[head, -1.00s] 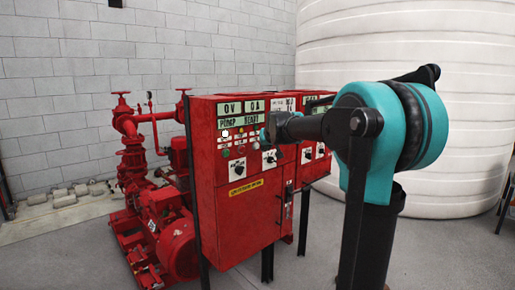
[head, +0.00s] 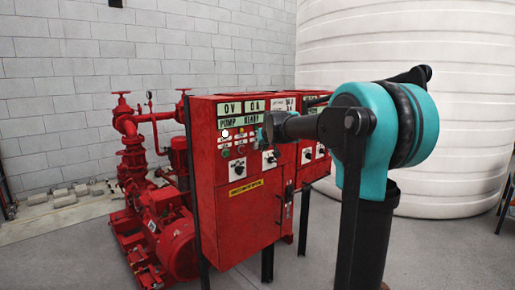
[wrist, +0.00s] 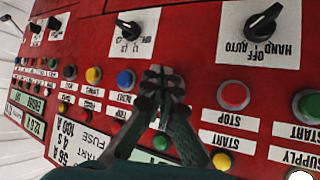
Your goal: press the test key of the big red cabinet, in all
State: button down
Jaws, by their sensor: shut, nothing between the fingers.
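The big red cabinet (head: 235,215) stands mid-view in the head view, its display (head: 238,122) reading "PUMP READY". In the wrist view its panel (wrist: 195,60) appears upside down. It carries a red STOP button (wrist: 233,95), a green button (wrist: 310,105), a blue button (wrist: 125,79) and a yellow button (wrist: 93,75). I cannot read a test label on any key. My gripper (wrist: 163,78) is shut and empty in front of the panel, its tips between the blue and red buttons in the picture. Contact cannot be told. In the head view my arm hides part of the panel.
Black rotary knobs (wrist: 264,22) stick out from the panel near the gripper. A second red cabinet (head: 318,165) stands close on the right. Red pumps and pipes (head: 165,220) stand left, a large white tank (head: 460,120) behind right. Grey floor is open in front.

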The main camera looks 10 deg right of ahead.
jog(key=shift+w+a, duration=0.1)
jog(key=shift+w, duration=0.05)
dwell(0.6)
jog(key=shift+w+a, duration=0.15)
jog(key=shift+w, duration=0.05)
jog(key=shift+w+a, duration=0.25)
jog(key=shift+w, duration=0.1)
dwell(0.9)
jog(key=shift+s+d, duration=0.5)
jog(key=shift+s, duration=0.2)
jog(key=s+d, duration=0.1)
jog(key=s, duration=0.1)
jog(key=s+d, duration=0.2)
dwell(0.7)
dwell(0.4)
